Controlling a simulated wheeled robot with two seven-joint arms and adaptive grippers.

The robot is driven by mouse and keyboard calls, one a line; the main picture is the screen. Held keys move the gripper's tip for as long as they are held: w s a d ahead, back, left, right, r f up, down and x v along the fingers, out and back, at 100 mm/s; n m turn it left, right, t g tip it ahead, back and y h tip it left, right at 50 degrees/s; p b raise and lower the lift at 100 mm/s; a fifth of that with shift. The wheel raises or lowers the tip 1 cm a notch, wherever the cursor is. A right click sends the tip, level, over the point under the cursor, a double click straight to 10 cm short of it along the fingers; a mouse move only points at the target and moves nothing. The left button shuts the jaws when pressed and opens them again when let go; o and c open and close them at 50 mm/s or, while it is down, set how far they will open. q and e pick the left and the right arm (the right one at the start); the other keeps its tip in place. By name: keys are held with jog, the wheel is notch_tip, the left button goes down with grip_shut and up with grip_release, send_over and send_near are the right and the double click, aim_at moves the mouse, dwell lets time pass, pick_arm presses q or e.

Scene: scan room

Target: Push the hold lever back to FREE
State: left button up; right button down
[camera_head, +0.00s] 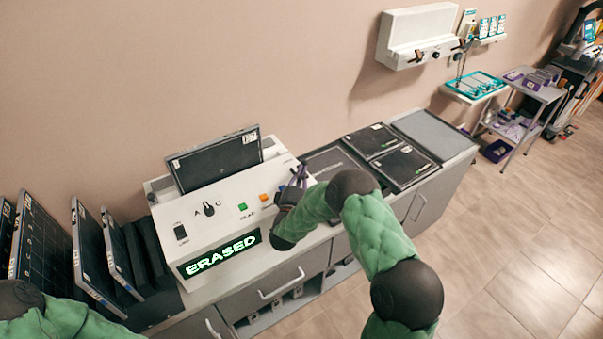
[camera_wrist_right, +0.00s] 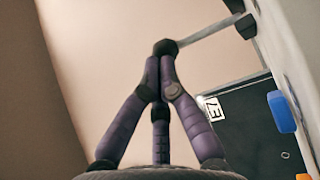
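The white reader console (camera_head: 225,215) stands on the cabinet, its screen (camera_head: 222,255) reading ERASED in green. My right gripper (camera_head: 300,176) is at the console's right end, its purple fingers shut together. In the right wrist view the fingertips (camera_wrist_right: 165,48) meet at a dark tip. A grey bar (camera_wrist_right: 208,32), likely the hold lever, runs from there to a dark mount beside the console. Whether the tips touch it or only overlap it, I cannot tell. In the head view the gripper hides the lever and any FREE marking. My left gripper is out of view.
A dark cassette (camera_head: 215,161) stands in the console slot. Flat cassettes (camera_head: 405,166) lie right; upright ones (camera_head: 92,255) stand left.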

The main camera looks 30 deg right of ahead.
jog(key=shift+w+r+n+p, duration=0.2)
jog(key=shift+r+n+p, duration=0.1)
jog(key=shift+p, duration=0.25)
jog(key=shift+w, duration=0.1)
jog(key=shift+w+r+n+g+y+p, duration=0.2)
jog(key=shift+r+n+g+y+p, duration=0.15)
jog(key=shift+p, duration=0.3)
jog(key=w+n+g+y+p, duration=0.1)
jog(key=w+p, duration=0.1)
jog(key=p, duration=0.1)
jog(key=w+r+n+g+y+p, duration=0.1)
jog(key=w+n+p, duration=0.1)
jog(key=p, duration=0.2)
jog(key=shift+w+a+g, duration=0.15)
jog(key=shift+g, duration=0.1)
